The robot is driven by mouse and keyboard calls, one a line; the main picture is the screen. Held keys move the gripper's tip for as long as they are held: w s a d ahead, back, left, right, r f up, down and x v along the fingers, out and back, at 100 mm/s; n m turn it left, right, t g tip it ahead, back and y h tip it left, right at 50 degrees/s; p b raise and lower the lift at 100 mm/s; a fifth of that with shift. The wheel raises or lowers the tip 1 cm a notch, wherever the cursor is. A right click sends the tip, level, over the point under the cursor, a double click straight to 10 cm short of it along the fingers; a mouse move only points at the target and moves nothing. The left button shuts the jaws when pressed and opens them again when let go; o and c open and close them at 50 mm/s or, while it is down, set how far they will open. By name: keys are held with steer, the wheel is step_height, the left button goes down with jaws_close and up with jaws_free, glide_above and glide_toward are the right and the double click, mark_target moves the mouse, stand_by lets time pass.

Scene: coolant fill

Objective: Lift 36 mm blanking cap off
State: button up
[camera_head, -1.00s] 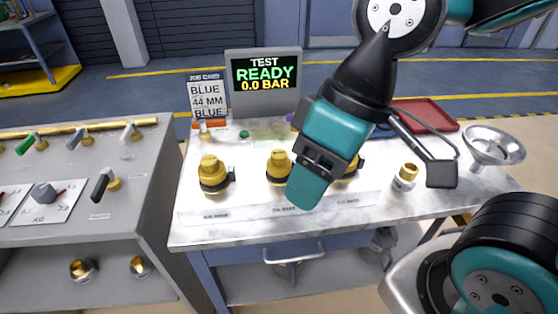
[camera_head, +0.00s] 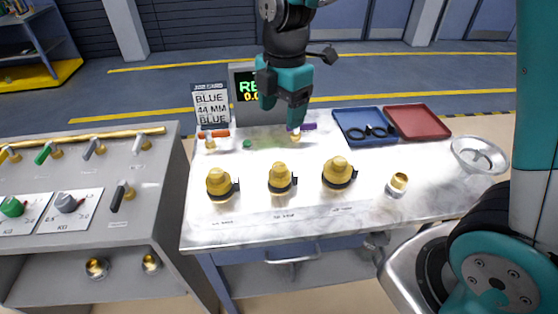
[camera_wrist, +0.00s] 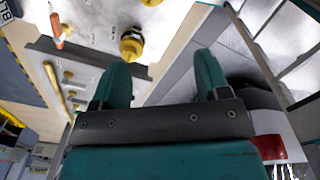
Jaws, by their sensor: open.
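Three yellow caps stand on the bench: a left cap (camera_head: 219,182), a middle cap (camera_head: 280,178) and a right cap (camera_head: 339,172), each with a dark clamp at its base. The labels in front of them are too small to read, so I cannot tell which is 36 mm. My gripper (camera_head: 284,99) hangs above the back of the bench in the head view, in front of the display and apart from all caps. In the wrist view my gripper (camera_wrist: 162,75) is open and empty. One yellow cap (camera_wrist: 131,42) shows there beyond the left finger; I cannot tell which.
A job card (camera_head: 210,104) reads blue, 44 MM, blue. The display (camera_head: 243,88) is partly hidden. A blue tray (camera_head: 345,135) holding black parts, a red tray (camera_head: 417,120), a metal funnel (camera_head: 478,157) and a brass-topped fitting (camera_head: 397,184) stand to the right. A valve console (camera_head: 100,235) is left.

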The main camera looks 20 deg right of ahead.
steer(key=w+n, duration=0.2)
steer(key=p, duration=0.3)
glide_above(280, 166)
step_height(280, 166, down, 12)
steer(key=shift+w+d+f, duration=0.1)
steer(key=shift+w+f, duration=0.05)
steer(key=shift+f, duration=0.1)
steer(key=shift+f+p, duration=0.6)
steer(key=shift+p, duration=0.05)
steer(key=shift+f+p, duration=0.7)
steer(key=shift+f, duration=1.35)
steer(key=shift+c, duration=0.2)
steer(key=c, duration=1)
